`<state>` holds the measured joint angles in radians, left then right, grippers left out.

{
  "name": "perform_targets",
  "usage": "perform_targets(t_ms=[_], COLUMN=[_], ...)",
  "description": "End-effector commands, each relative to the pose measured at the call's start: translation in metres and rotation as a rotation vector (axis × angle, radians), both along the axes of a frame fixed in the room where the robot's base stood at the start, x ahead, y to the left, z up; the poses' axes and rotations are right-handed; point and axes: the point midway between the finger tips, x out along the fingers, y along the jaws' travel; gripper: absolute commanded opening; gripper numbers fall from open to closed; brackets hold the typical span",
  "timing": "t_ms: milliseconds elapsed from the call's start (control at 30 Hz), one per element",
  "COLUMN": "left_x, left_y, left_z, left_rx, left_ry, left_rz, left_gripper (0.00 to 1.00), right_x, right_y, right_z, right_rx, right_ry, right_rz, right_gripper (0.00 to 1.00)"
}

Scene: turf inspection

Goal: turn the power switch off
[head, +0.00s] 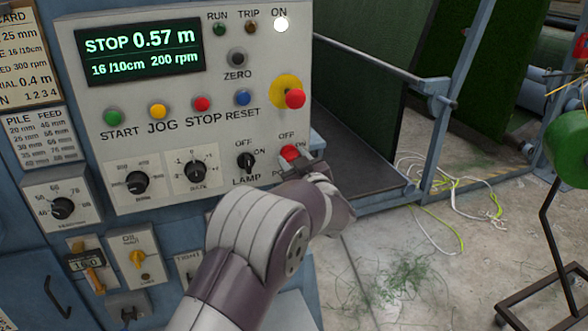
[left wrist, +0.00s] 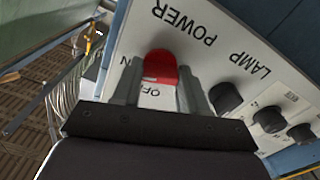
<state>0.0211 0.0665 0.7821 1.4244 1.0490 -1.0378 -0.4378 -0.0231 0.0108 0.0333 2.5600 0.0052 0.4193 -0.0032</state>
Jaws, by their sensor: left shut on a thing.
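The power switch is a red rotary knob (head: 289,152) at the lower right of the grey control panel (head: 215,130). OFF is printed above it and ON to its right. My left gripper (head: 302,166) is at the knob, its hand partly covering the label. In the left wrist view the red knob (left wrist: 161,66) sits between the two fingers of my left gripper (left wrist: 158,82), which is shut on it. A pale mark shows on the knob's lower side there, toward the OFF print. The white ON lamp (head: 281,24) is lit. My right gripper is not in view.
The black lamp knob (head: 246,162) is close to the left of the power switch. A red stop button on a yellow disc (head: 294,98) sits above. A steel rail (head: 370,60) and loose wires (head: 465,190) lie to the right, with open concrete floor.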

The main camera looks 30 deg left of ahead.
Motion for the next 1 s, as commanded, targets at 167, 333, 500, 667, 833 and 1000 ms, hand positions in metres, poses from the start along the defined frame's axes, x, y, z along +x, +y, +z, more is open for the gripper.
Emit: perform_targets(t_ms=[167, 333, 500, 667, 833, 1000], left_x=[0.000, 0.000, 0.000, 0.000, 0.000, 0.000], left_y=[0.000, 0.000, 0.000, 0.000, 0.000, 0.000], left_z=[-0.005, -0.005, -0.005, -0.005, -0.005, -0.004], left_rx=[-0.107, -0.212, -0.318, -0.416, -0.522, -0.620], left_ry=[-0.132, -0.254, -0.378, -0.493, -0.615, -0.730], left_rz=[0.000, -0.001, -0.001, -0.001, -0.001, 0.000], left_gripper=[0.12, 0.12, 0.12, 0.12, 0.12, 0.12], right_x=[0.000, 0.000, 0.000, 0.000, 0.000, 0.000], right_y=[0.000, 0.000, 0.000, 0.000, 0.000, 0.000], right_z=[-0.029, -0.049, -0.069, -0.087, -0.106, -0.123], right_rx=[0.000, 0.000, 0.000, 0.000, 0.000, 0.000], right_ry=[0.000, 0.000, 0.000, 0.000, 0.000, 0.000], right_rz=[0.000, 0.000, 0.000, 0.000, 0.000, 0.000], right_gripper=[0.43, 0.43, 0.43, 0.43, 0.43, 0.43])
